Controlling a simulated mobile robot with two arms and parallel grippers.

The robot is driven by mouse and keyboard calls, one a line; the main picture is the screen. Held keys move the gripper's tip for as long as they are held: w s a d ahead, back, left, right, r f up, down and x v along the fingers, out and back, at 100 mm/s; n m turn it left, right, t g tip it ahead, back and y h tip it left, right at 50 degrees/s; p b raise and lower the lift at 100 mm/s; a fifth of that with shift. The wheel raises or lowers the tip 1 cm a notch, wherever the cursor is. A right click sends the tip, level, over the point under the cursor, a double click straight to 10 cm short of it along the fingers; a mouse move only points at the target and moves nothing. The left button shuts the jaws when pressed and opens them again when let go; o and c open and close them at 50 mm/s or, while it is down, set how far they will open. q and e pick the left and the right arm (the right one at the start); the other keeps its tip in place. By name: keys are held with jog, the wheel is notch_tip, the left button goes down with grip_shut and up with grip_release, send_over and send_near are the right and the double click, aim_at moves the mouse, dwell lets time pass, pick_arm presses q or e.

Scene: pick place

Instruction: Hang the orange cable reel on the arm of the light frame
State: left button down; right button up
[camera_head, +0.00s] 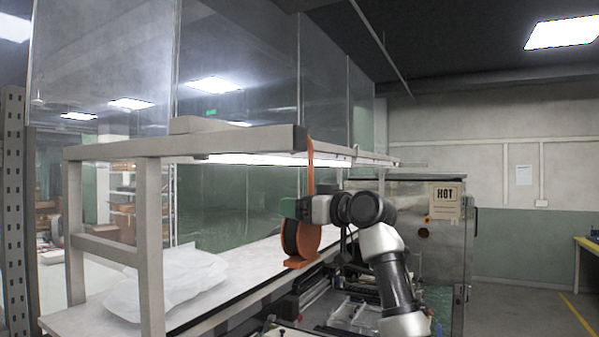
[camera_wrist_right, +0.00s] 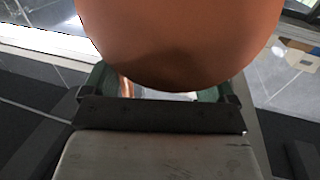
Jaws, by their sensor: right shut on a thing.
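The orange cable reel (camera_head: 302,258), with a dark side, is upright in front of the light frame, below its top beam. Its orange strap (camera_head: 310,165) runs up past the beam's dark end; I cannot tell if it loops over anything. The light frame (camera_head: 225,142) is pale, with a lit tube under it and a thin arm (camera_head: 385,160) reaching right. My right gripper (camera_head: 295,208) is shut on the reel at its upper part. In the right wrist view the reel (camera_wrist_right: 180,45) fills the top middle, beyond the gripper (camera_wrist_right: 160,100). The left gripper is out of view.
A white bench (camera_head: 225,290) runs under the frame, with a crumpled clear plastic sheet (camera_head: 165,283) on it. A metal cabinet with a HOT sign (camera_head: 446,198) stands behind my right arm. Tall clear panels rise behind the frame. Floor at right is clear.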

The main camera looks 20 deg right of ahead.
jog(key=shift+n+y, duration=0.3)
jog(key=shift+y, duration=0.1)
jog(key=r, duration=0.2)
jog(key=s+r, duration=0.1)
jog(key=r, duration=0.1)
jog(key=shift+d+r, duration=0.15)
jog(key=shift+r, duration=0.05)
jog(key=shift+s+a, duration=0.7)
jog(key=shift+a, duration=0.3)
jog(key=shift+s+a, duration=0.6)
jog(key=shift+a, duration=0.15)
jog(key=s+a+f+b, duration=0.3)
jog(key=s+a+b, duration=0.4)
jog(key=a+b, duration=0.1)
jog(key=shift+a+b, duration=0.35)
jog(key=shift+a, duration=0.15)
jog(key=shift+f, duration=0.1)
